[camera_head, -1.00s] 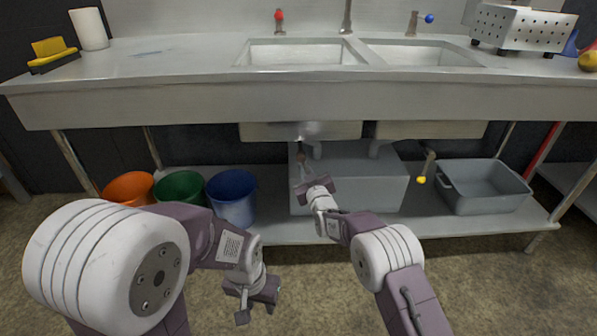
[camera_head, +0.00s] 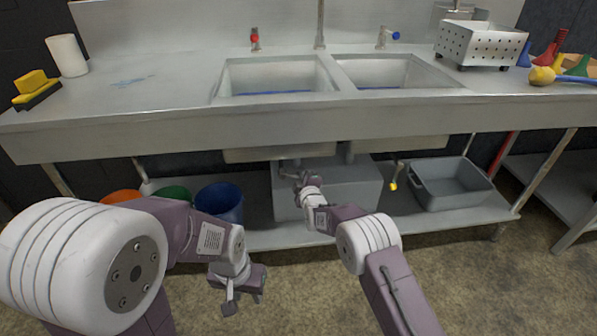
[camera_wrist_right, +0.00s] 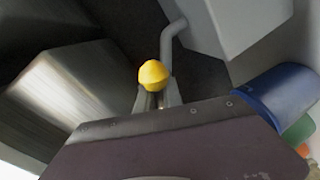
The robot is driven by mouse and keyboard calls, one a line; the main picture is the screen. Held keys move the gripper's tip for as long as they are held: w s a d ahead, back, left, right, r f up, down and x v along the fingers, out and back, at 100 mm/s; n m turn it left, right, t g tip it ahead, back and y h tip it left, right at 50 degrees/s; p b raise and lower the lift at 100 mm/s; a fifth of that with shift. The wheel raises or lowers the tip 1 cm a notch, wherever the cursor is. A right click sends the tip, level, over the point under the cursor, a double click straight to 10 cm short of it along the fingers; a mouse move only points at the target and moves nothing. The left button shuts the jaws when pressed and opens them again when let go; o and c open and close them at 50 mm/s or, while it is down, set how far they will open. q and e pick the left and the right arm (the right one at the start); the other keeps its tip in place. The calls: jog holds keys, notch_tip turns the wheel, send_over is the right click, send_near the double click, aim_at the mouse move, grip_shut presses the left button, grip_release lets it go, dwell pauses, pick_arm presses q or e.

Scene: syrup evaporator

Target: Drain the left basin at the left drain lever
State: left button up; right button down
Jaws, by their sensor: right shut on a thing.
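The left basin (camera_head: 278,74) is sunk in the steel counter, with a thin blue strip visible low inside it. Below it, my right gripper (camera_head: 303,180) reaches under the counter. In the right wrist view, the yellow knob (camera_wrist_right: 153,75) of the left drain lever sits at the fingertips, and the gripper (camera_wrist_right: 156,98) is shut on the lever. In the head view the gripper hides that lever. My left gripper (camera_head: 243,300) hangs in front of the lower shelf, empty, with its fingers apart.
The right drain lever (camera_head: 394,185) has a yellow knob and hangs under the right basin (camera_head: 395,70). A grey box (camera_head: 345,195) stands behind my right gripper. A blue bucket (camera_head: 220,203) is to the left; a grey tub (camera_head: 452,187) is to the right.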

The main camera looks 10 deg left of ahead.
jog(key=shift+w+d+r+n+h+p, duration=0.1)
jog(key=shift+d+r+n+h+p, duration=0.15)
jog(key=shift+r+n+p, duration=0.65)
jog(key=shift+f, duration=0.1)
jog(key=c, duration=1.5)
grip_release()
jog(key=shift+a, duration=0.1)
jog(key=shift+f, duration=0.1)
